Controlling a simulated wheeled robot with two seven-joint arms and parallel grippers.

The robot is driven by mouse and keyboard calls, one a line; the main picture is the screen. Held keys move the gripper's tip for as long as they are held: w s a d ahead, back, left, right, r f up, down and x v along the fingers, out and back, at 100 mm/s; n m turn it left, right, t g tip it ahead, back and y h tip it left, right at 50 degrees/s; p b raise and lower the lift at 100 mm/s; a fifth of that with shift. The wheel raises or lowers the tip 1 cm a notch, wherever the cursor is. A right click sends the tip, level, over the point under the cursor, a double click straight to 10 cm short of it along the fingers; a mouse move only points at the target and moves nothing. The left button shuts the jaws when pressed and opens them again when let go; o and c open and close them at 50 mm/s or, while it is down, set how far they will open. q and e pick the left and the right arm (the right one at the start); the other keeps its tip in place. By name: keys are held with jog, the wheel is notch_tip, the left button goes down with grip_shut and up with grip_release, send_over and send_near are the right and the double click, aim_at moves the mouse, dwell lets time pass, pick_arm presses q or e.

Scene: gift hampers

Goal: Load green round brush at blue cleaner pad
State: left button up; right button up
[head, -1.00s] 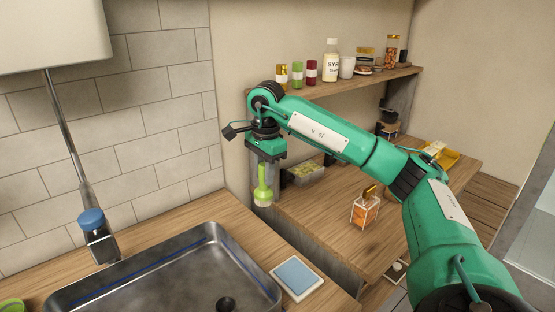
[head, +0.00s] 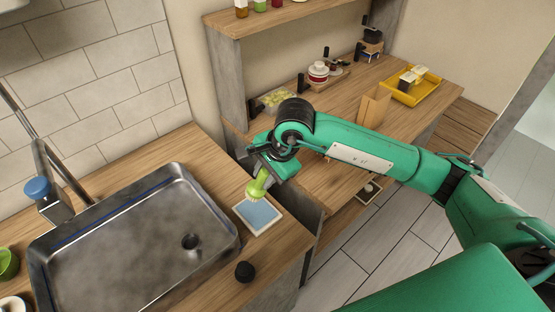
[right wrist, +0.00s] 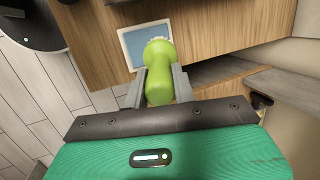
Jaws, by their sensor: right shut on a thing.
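The green round brush (head: 256,186) is held in my right gripper (head: 265,172), with its pale bristle end pointing down and tilted. The blue cleaner pad (head: 264,215), light blue with a white border, lies on the wooden counter right of the sink. The brush head is at the pad's far edge in the head view; I cannot tell whether it touches. In the right wrist view, the green brush (right wrist: 159,84) sits between both fingers, and its bristles overlap the right side of the blue pad (right wrist: 135,45). My left gripper is not in view.
A metal sink (head: 70,235) with a blue-topped tap (head: 38,188) is left of the pad. A black round knob (head: 244,271) is on the counter below the pad. A lower wooden table behind holds a yellow tray (head: 428,96) and a wooden box (head: 374,104).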

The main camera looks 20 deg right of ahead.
aim_at(265, 192)
jog(key=shift+f, duration=0.55)
notch_tip(265, 192, down, 4)
jog(key=shift+r+b, duration=0.25)
jog(key=shift+b, duration=0.25)
jog(key=shift+f, duration=0.5)
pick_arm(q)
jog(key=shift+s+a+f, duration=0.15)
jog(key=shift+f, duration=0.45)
pick_arm(e)
jog(key=shift+f, duration=0.1)
pick_arm(q)
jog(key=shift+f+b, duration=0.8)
jog(key=shift+b, duration=0.05)
pick_arm(e)
jog(key=shift+f, duration=0.65)
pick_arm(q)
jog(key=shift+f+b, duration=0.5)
pick_arm(e)
jog(key=shift+f, duration=0.1)
dwell(0.6)
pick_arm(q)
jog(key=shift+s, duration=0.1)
